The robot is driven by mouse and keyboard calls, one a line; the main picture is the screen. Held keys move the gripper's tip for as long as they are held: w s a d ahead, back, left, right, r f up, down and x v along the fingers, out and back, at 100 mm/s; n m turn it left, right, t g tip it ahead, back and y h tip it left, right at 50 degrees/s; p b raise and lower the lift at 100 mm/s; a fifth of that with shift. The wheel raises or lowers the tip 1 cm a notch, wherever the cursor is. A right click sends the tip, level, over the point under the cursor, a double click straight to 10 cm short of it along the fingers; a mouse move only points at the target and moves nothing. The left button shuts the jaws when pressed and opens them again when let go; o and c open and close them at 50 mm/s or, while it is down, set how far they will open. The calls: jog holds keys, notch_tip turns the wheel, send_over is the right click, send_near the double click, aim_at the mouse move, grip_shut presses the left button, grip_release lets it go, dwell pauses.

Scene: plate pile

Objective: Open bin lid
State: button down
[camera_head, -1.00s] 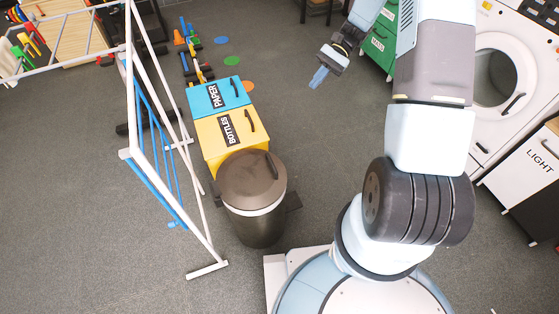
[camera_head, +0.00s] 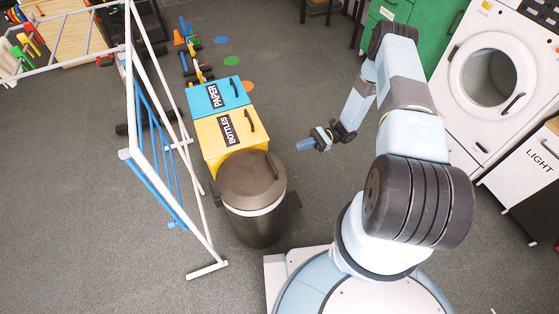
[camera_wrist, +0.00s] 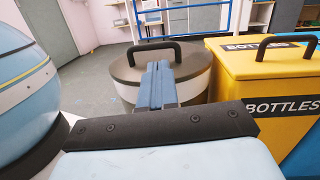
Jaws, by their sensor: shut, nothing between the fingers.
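The round bin with a dark brown lid (camera_head: 247,178) stands left of my arm in the head view, with its lid shut. A black handle (camera_head: 272,165) arches on the lid. In the wrist view the lid (camera_wrist: 196,73) and its handle (camera_wrist: 153,46) are ahead, partly hidden behind my fingers. My gripper (camera_head: 304,145) is shut and empty, to the right of the bin and apart from it. Its blue fingers also show in the wrist view (camera_wrist: 156,80), pointing toward the lid.
A yellow BOTTLES box (camera_head: 212,147) and a blue PAPER box (camera_head: 205,98) stand behind the bin. A white drying rack (camera_head: 150,110) is to the left. A washing machine (camera_head: 470,110) and a LIGHT box (camera_head: 520,160) stand at right. Floor between gripper and bin is clear.

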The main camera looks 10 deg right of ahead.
aim_at(279, 165)
jog(key=shift+m+t+y, duration=0.5)
jog(key=shift+m+y, duration=0.2)
jog(key=shift+m, duration=0.1)
jog(key=s+a, duration=0.1)
jog(key=a, duration=0.2)
jog(key=s+a+f, duration=0.1)
jog(key=s+a, duration=0.1)
jog(key=a, duration=0.2)
jog(key=s+a+f, duration=0.1)
jog(key=a, duration=0.2)
jog(key=shift+s+a+f, duration=0.15)
jog(key=shift+s, duration=0.25)
